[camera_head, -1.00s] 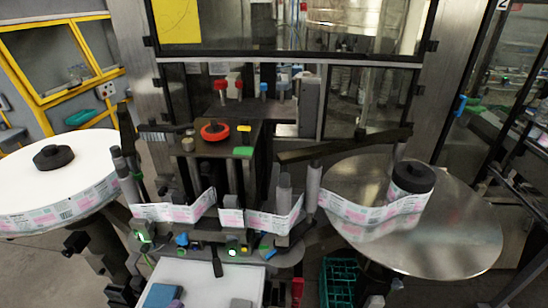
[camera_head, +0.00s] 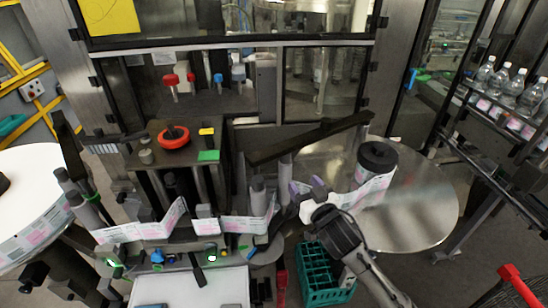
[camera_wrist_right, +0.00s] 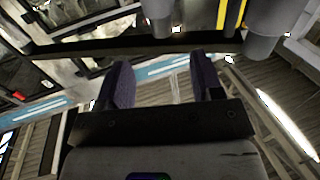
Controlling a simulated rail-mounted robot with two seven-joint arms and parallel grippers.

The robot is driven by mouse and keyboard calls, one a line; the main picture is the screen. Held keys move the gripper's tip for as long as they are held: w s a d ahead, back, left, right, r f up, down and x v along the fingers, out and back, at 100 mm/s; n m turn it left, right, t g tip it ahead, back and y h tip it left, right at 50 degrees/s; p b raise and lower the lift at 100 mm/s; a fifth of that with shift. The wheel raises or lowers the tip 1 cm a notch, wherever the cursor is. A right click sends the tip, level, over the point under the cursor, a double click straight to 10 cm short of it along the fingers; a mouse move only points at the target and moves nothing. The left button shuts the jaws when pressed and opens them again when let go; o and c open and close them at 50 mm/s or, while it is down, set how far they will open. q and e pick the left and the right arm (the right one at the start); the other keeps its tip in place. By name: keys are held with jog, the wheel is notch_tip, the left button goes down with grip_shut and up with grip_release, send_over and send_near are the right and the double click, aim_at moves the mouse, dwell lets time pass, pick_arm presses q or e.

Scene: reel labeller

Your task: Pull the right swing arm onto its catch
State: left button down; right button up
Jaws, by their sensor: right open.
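The right swing arm (camera_head: 310,138) is a long dark bar right of the labeller's middle, slanting up to the right. Grey upright rollers (camera_head: 286,172) stand below its left end. My right gripper (camera_head: 304,189) is open and empty, in front of and below the bar, near the label web. In the right wrist view, its two dark purple fingers (camera_wrist_right: 165,85) stand apart with nothing between them. A dark bar (camera_wrist_right: 100,45) crosses beyond the fingertips, apart from them. I cannot make out the catch. My left gripper is out of view.
The right reel plate (camera_head: 425,215) carries a dark hub (camera_head: 378,157) with labels around it. A white label reel (camera_head: 35,170) is at left. A green crate (camera_head: 322,270) stands below my right gripper. Bottles (camera_head: 510,85) line a conveyor at right.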

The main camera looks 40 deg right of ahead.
aim_at(288, 163)
jog(key=p+x, duration=0.1)
jog(key=x, duration=1.1)
jog(key=shift+w+d+p, duration=0.1)
jog(key=shift+w+p, duration=0.2)
jog(key=shift+p, duration=0.05)
jog(key=c, duration=1.1)
